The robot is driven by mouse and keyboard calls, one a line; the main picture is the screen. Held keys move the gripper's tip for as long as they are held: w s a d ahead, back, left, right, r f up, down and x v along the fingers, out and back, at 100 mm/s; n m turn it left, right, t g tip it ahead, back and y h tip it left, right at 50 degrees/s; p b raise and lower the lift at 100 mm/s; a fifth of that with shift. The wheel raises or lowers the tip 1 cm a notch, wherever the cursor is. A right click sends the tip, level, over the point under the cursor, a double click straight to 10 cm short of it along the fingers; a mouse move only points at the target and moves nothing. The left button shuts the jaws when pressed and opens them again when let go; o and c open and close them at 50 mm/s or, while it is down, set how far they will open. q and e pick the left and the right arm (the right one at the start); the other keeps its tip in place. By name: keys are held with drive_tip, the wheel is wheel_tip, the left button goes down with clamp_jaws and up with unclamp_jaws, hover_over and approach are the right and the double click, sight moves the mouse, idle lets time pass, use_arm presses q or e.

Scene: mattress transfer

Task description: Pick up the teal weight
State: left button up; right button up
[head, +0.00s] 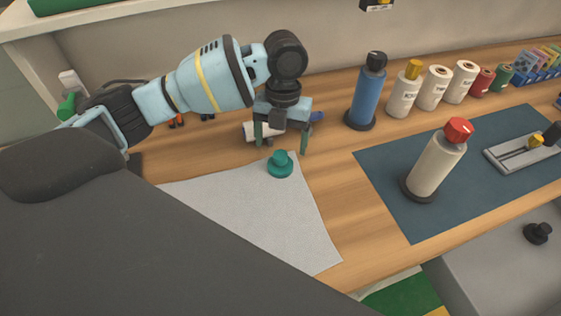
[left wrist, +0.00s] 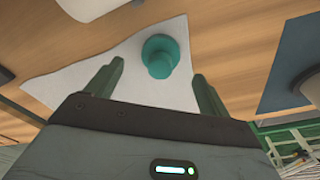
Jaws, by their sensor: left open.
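The teal weight (head: 280,165) is a round piece with a wide base and a narrower knob. It sits at the far corner of a light grey cloth (head: 240,210) on the wooden table. My left gripper (head: 281,146) is open above and just behind the weight, fingers pointing down. In the left wrist view, the weight (left wrist: 160,55) shows beyond and between the two fingertips (left wrist: 158,68), with nothing held. The cloth (left wrist: 90,70) lies under it there. My right gripper is not in view.
A blue bottle (head: 367,92) stands right of the gripper. A cream bottle with a red cap (head: 437,160) stands on a dark blue mat (head: 390,190). Several thread spools (head: 434,88) line the back. A white roll (head: 257,131) lies behind the gripper.

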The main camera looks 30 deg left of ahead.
sight(281, 154)
use_arm(q)
drive_tip(key=shift+s+d+f, duration=0.1)
drive_tip(key=shift+s+f, duration=0.05)
drive_tip(key=shift+f, duration=0.7)
drive_tip(key=shift+s+f, duration=0.2)
drive_tip(key=shift+f, duration=0.7)
drive_tip(key=shift+s+d+f, duration=0.1)
drive_tip(key=shift+s+f, duration=0.05)
drive_tip(key=shift+f, duration=0.7)
drive_tip(key=c, duration=1.4)
